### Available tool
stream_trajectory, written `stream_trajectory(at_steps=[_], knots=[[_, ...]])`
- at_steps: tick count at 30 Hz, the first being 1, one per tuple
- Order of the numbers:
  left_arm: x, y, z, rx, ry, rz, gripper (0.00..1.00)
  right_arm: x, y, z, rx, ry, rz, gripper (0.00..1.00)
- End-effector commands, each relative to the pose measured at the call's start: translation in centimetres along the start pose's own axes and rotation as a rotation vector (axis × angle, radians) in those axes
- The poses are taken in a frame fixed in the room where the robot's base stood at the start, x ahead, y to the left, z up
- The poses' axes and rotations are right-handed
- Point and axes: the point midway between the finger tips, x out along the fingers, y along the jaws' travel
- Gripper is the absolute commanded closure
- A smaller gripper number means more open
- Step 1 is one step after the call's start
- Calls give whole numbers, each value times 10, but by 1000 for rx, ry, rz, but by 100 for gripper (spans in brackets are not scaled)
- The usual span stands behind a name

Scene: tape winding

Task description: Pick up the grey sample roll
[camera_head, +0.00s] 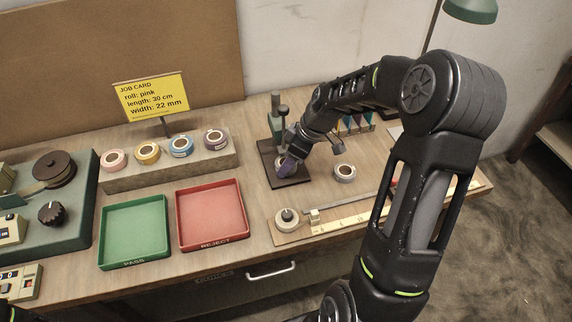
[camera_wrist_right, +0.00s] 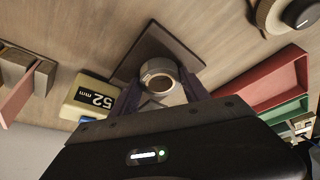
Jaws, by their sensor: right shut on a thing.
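My right gripper (camera_head: 285,168) reaches down over a dark square plate (camera_head: 296,180) at the back of the table. In the right wrist view its fingers (camera_wrist_right: 162,97) are shut on a small grey roll (camera_wrist_right: 148,69) with a tan core. The roll is at the dark plate (camera_wrist_right: 150,42); I cannot tell whether it touches it. In the head view the gripper mostly hides this roll. Another greyish roll (camera_head: 344,172) lies on the table just right of the plate. My left gripper is not in view.
A rack (camera_head: 172,166) holds several rolls at the back left. A green tray (camera_head: 134,263) and a red tray (camera_head: 212,246) lie in front. A ruler board with a white roll (camera_head: 288,218) is at front right. A yellow job card (camera_head: 152,97) stands behind.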

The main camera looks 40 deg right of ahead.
Motion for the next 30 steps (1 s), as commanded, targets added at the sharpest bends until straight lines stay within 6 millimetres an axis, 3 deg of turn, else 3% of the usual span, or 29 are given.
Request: stream_trajectory(at_steps=[9,20,30], knots=[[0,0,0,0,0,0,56,0,0,0,0,0,0,85],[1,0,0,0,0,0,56,-3,0,1,0,0,1,85],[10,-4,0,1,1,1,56,-33,1,21,4,-1,4,85]])
